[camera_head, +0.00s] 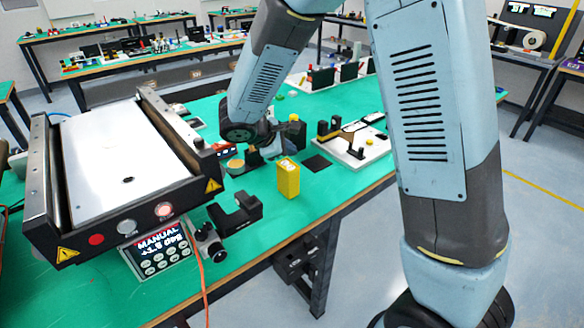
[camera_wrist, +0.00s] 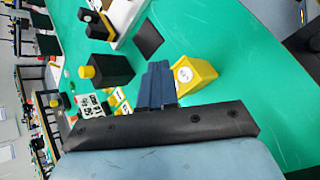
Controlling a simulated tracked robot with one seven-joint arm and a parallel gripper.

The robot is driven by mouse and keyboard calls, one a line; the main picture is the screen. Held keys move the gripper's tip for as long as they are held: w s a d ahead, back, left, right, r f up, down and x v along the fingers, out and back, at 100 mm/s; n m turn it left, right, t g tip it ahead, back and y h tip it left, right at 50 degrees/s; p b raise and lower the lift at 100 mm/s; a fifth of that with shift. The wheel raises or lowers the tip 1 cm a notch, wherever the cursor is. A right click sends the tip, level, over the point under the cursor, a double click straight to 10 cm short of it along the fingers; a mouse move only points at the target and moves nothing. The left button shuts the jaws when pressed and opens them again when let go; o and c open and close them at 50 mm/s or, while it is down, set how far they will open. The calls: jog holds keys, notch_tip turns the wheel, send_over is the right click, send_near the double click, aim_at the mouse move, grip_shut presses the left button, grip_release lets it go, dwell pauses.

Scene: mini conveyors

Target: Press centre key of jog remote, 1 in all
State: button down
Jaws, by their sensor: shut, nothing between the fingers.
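No thing in view is plainly marked as the jog remote. A panel (camera_head: 160,253) with a display reading MANUAL and several round keys is on the front of the conveyor at the left. An upright yellow block (camera_head: 288,180) with a pale marked top stands on the green table. It also shows in the wrist view, with a round white mark (camera_wrist: 184,75). My gripper (camera_wrist: 157,68) is shut and empty. In the wrist view its fingers overlap the left side of the yellow block; I cannot tell whether they touch. In the head view my gripper (camera_head: 293,130) is partly hidden behind my arm.
The conveyor (camera_head: 115,150) with a white bed fills the left of the table. A black bracket (camera_head: 236,212) lies between it and the yellow block. A white fixture board (camera_head: 355,148) and a dark flat pad (camera_head: 316,163) lie behind the block. The table's front edge is close.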

aim_at(289, 169)
jog(key=shift+f, duration=1.25)
jog(key=shift+s+f, duration=0.15)
jog(key=shift+f, duration=0.6)
dwell(1.9)
jog(key=shift+r, duration=0.85)
jog(key=shift+r, duration=0.1)
jog(key=shift+r, duration=2.4)
